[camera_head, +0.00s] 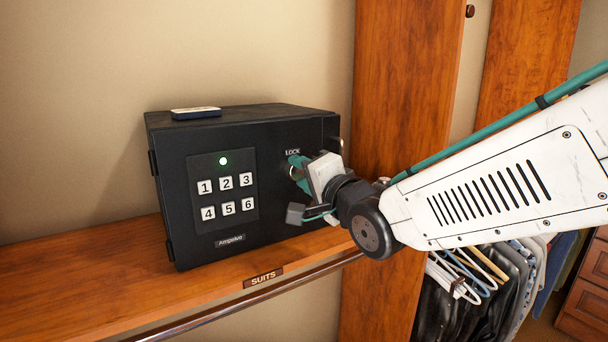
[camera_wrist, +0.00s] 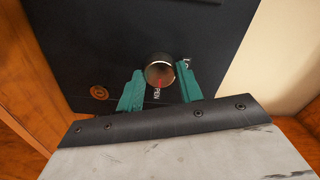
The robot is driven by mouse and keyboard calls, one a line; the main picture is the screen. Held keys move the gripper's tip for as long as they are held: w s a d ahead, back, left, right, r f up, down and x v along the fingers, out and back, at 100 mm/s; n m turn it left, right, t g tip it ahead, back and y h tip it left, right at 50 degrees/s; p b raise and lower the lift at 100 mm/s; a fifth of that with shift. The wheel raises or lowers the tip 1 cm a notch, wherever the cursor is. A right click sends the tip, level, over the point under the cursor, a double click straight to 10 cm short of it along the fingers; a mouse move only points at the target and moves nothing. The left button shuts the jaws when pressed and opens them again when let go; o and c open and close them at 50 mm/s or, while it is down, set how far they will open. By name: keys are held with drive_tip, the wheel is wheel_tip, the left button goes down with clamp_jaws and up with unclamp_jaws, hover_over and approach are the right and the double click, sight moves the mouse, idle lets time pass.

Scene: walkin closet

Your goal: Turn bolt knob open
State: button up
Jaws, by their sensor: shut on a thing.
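The bolt knob (camera_wrist: 159,73) is a round metal knob with a dark rim on the front of the black safe (camera_head: 230,135). In the wrist view a red mark shows on its face, near the partly hidden letters "PEN". My gripper (camera_wrist: 160,88) has its two teal fingers on either side of the knob, shut on it. In the head view my gripper (camera_head: 296,170) meets the safe's front just below the "LOCK" label (camera_head: 292,152), and mostly hides the knob. The safe door looks closed. A green light (camera_head: 223,161) glows above the number keys (camera_head: 226,197).
The safe stands on a wooden shelf (camera_head: 200,283) with a "SUITS" tag (camera_head: 263,279) and a metal rail under it. Wooden uprights (camera_head: 405,80) stand to the right, with hanging clothes (camera_head: 500,280) beyond.

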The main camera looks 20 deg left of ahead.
drive_tip(key=shift+m, duration=0.6)
drive_tip(key=o, duration=1)
drive_tip(key=v, duration=0.8)
drive_tip(key=shift+a, duration=0.1)
